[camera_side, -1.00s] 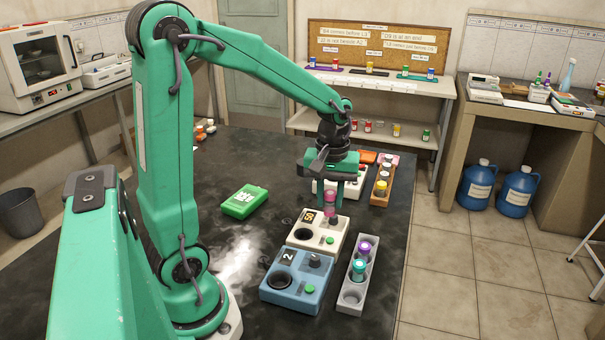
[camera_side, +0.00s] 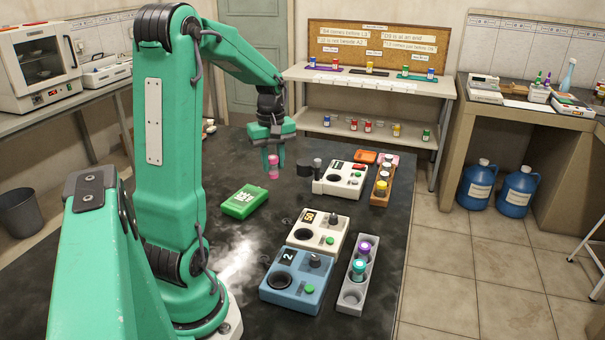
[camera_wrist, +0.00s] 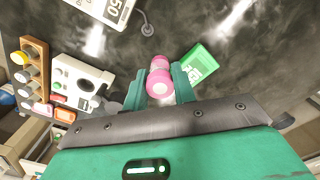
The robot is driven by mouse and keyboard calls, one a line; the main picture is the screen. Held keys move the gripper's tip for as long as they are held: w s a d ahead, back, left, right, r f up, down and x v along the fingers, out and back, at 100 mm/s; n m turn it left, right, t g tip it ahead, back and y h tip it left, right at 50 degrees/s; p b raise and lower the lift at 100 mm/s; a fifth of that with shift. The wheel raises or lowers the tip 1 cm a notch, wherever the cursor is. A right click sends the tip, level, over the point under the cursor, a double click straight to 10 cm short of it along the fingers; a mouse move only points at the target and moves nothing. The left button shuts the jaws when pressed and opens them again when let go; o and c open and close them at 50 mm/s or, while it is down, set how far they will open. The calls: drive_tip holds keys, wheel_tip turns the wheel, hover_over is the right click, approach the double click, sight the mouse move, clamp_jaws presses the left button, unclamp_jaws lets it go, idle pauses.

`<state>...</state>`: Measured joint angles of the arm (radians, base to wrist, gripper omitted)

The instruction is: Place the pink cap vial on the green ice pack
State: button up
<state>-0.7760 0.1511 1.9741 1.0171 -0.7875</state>
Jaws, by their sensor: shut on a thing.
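The pink cap vial (camera_side: 273,168) is held upright between the fingers of my gripper (camera_side: 273,152), in the air above the dark bench, to the right of and beyond the green ice pack. It also shows in the wrist view (camera_wrist: 158,78), between the two green fingers (camera_wrist: 159,84). The green ice pack (camera_side: 245,201) lies flat on the bench with nothing on it. In the wrist view the ice pack (camera_wrist: 200,62) is just right of the vial, partly hidden by a finger.
A white device (camera_side: 304,241) and a blue device (camera_side: 280,289) stand at the front. A grey rack (camera_side: 351,299) holds purple-capped and teal-capped vials. Another white device (camera_side: 341,188) and a wooden rack (camera_side: 378,201) stand at the right. The bench around the ice pack is clear.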

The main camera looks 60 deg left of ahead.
drive_tip(key=shift+s+a, duration=0.1)
drive_tip(key=shift+a, duration=0.1)
hover_over(245, 197)
wheel_tip(245, 197, down, 7)
drive_tip(key=shift+f, duration=2)
drive_tip(key=shift+f, duration=0.15)
drive_tip(key=o, duration=1)
wheel_tip(245, 197, up, 12)
drive_tip(key=shift+r, duration=0.2)
